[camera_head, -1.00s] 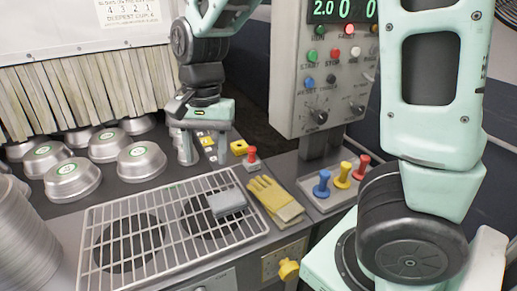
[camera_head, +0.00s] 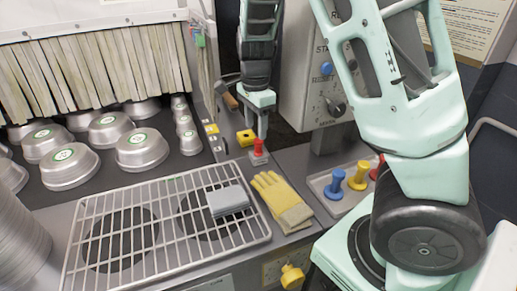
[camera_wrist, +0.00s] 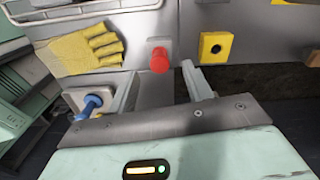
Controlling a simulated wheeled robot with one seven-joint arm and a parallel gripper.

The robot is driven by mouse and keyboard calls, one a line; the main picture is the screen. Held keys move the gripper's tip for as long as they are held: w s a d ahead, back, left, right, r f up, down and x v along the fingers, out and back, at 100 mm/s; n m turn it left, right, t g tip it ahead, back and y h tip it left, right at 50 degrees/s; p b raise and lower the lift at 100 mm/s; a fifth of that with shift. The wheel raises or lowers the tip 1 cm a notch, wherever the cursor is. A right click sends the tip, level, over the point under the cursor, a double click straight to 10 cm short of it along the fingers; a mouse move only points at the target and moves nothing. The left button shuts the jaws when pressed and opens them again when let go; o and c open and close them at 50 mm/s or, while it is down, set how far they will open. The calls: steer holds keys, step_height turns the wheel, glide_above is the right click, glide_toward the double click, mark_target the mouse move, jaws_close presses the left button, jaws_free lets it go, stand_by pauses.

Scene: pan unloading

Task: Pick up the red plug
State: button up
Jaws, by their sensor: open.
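A red plug (camera_head: 258,148) stands on the metal counter beside a yellow block and behind the work glove. In the wrist view the red plug (camera_wrist: 160,58) shows from its top, just beyond the gap between my fingers. My gripper (camera_wrist: 158,80) is open and empty, its fingers on either side of the line to the plug. In the head view my gripper (camera_head: 262,128) points down right by the plug, edge-on. I cannot tell whether a finger touches it. Another red plug (camera_head: 376,172) stands in the tray, partly hidden by my arm.
A yellow block (camera_head: 246,137) with a dark hole sits close to the plug. A yellow glove (camera_head: 281,201) lies in front. A tray (camera_head: 322,184) holds blue and yellow plugs to the right. A wire rack (camera_head: 165,222) carries a grey block (camera_head: 228,201). The control box (camera_head: 305,80) stands behind.

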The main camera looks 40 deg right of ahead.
mark_target(258, 140)
steer(key=f, duration=0.7)
steer(key=shift+s+d+f, duration=0.15)
steer(key=shift+d+f, duration=0.05)
steer(key=shift+d, duration=0.05)
steer(key=c, duration=1.1)
